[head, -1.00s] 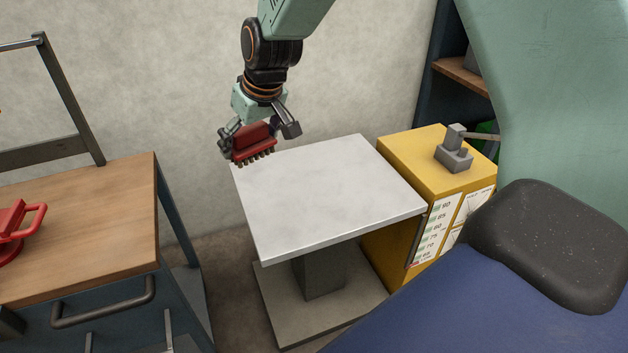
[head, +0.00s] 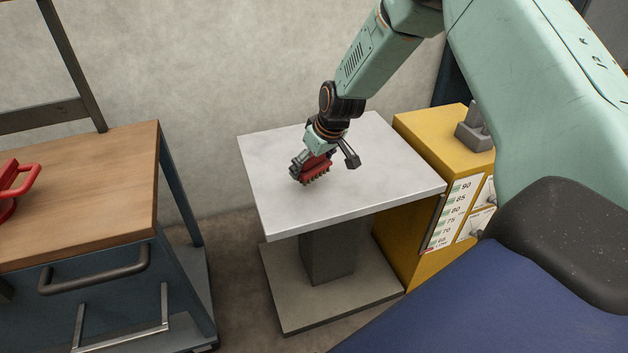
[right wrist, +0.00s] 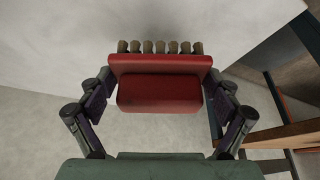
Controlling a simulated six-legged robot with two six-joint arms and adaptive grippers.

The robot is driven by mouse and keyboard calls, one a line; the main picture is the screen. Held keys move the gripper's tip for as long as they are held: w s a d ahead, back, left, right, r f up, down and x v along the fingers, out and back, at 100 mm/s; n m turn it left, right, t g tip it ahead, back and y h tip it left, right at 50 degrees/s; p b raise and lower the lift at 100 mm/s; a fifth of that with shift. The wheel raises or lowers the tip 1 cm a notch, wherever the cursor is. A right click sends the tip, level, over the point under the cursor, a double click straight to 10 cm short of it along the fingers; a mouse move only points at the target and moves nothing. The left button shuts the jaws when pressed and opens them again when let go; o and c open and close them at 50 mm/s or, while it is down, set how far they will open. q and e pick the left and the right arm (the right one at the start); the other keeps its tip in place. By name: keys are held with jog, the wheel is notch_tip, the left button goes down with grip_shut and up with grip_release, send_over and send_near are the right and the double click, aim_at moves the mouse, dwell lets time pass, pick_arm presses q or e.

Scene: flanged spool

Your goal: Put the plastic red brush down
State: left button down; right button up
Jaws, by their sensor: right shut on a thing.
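The red brush (head: 316,167) is in my right gripper (head: 322,164), over the middle of the white-topped table (head: 395,185). Its dark bristle tufts point down toward the tabletop; I cannot tell whether they touch it. In the right wrist view the brush (right wrist: 160,92) sits between the two fingers of the right gripper (right wrist: 158,100), with a row of tan tufts along its far edge. The fingers are shut on its two ends. My left gripper is not in view.
A wooden-topped workbench (head: 100,190) with a red-handled object (head: 15,185) stands at left. A yellow cabinet (head: 405,245) with a grey fixture (head: 474,135) on top adjoins the table at right. The tabletop around the brush is clear.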

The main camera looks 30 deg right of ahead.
aim_at(313, 188)
notch_tip(313, 188, down, 5)
jog(key=shift+w+d+r+b, duration=0.1)
jog(key=shift+d+b, duration=0.05)
jog(key=shift+b, duration=1)
jog(key=shift+r, duration=0.2)
jog(key=shift+f, duration=0.3)
jog(key=o, duration=0.8)
jog(key=shift+o, duration=0.2)
jog(key=shift+r, duration=0.1)
jog(key=p+v, duration=0.5)
jog(key=v, duration=0.1)
jog(key=shift+r+p, duration=0.3)
jog(key=p+v, duration=0.3)
jog(key=shift+p+v, duration=1.35)
jog(key=shift+p, duration=0.55)
